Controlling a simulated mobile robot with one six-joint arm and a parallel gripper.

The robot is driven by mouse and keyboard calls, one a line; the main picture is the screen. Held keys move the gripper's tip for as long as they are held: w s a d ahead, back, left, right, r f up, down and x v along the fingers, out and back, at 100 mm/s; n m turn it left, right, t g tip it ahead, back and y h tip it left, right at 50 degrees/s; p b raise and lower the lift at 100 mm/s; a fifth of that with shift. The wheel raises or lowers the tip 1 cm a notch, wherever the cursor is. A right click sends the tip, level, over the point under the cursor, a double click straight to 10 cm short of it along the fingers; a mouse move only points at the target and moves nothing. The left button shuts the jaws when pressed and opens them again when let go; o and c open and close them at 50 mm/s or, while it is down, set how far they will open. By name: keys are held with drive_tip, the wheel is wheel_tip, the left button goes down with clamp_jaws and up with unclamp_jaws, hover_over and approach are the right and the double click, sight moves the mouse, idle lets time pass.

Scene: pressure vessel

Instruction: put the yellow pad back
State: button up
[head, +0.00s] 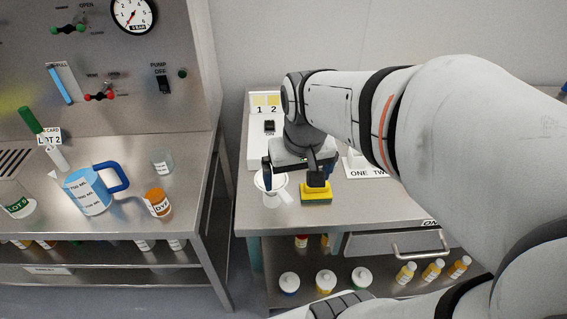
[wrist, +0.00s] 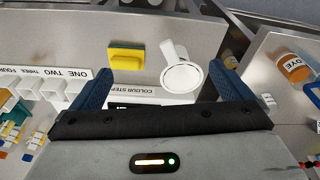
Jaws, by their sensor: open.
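The yellow pad (head: 316,196) lies on the right-hand metal table, close to its front edge. In the wrist view the yellow pad (wrist: 126,58) shows a dark green strip along one side. My gripper (head: 291,176) is open and empty above the table. Its right finger in the head view is over the pad and partly covers its top; I cannot tell whether they touch. In the wrist view my gripper (wrist: 157,80) has the pad beyond its fingertips, nearer the left finger.
A white box marked 1 and 2 (head: 259,133) stands behind. A white rack labelled ONE TWO (wrist: 58,88) is beside. My arm hides much of the table's right side. A drawer (head: 390,243) is below.

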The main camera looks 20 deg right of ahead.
drive_tip(key=shift+n+t, duration=0.5)
drive_tip(key=shift+s+a+r, duration=0.1)
drive_tip(key=shift+s+a, duration=0.3)
drive_tip(key=shift+s, duration=0.3)
drive_tip(key=shift+s+a+f, duration=0.1)
drive_tip(key=shift+s+a, duration=0.35)
drive_tip(key=shift+s, duration=0.2)
drive_tip(key=shift+s+a+r, duration=0.1)
drive_tip(key=shift+s+a, duration=0.3)
drive_tip(key=shift+s, duration=0.3)
